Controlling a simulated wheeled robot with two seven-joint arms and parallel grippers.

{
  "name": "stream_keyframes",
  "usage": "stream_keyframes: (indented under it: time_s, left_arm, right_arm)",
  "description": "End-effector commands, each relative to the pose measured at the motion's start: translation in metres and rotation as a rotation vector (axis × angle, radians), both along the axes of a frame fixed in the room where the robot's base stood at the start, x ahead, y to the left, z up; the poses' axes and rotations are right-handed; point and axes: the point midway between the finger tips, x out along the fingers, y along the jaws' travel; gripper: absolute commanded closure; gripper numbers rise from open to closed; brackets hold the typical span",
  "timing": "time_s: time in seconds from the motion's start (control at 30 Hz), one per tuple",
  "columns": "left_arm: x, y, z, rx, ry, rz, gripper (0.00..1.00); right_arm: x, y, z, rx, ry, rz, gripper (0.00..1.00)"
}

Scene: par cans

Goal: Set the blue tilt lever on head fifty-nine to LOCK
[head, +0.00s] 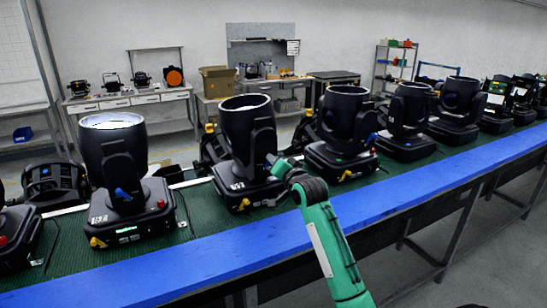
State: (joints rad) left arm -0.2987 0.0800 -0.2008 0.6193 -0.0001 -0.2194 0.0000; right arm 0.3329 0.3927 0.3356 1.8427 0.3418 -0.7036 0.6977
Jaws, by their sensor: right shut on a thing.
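A black moving-head light (240,125) stands upright on the green belt at the middle; the small number on its base is too small to read surely. My right gripper (272,162) reaches the right side of its yoke and is shut at the blue tilt lever (270,158). Only a small bit of blue shows there; the fingers hide the rest and any LOCK marking. My left gripper is not in view.
A similar light (112,150) with a blue lever (122,194) stands to the left, another (345,120) to the right, and several more beyond. A blue rail (230,250) runs along the near edge. Benches stand at the back.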

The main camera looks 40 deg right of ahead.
Motion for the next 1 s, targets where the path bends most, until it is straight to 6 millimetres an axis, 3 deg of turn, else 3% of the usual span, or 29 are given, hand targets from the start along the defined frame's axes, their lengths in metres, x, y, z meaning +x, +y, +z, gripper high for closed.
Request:
stream_keyframes:
  time_s: [0.3, 0.83, 0.87, 0.9, 0.93, 1.0]
  left_arm:
    - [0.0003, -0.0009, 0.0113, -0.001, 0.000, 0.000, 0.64]
    - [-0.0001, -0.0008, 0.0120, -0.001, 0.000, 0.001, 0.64]
    - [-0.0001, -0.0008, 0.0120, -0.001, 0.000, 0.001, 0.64]
    - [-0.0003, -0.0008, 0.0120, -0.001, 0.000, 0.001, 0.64]
    - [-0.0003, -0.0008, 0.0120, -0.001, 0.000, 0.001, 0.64]
    - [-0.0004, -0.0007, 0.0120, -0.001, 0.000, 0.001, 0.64]
  right_arm:
    - [-0.0008, -0.0038, -0.0004, 0.110, -0.026, -0.001, 1.00]
    - [-0.0009, -0.0043, -0.0013, 0.129, -0.032, -0.001, 1.00]
    - [-0.0009, -0.0043, -0.0013, 0.129, -0.032, -0.001, 0.79]
    - [-0.0009, -0.0042, -0.0013, 0.129, -0.032, -0.001, 0.71]
    - [-0.0009, -0.0042, -0.0013, 0.129, -0.032, -0.001, 0.65]
    - [-0.0009, -0.0042, -0.0014, 0.129, -0.031, -0.001, 0.63]
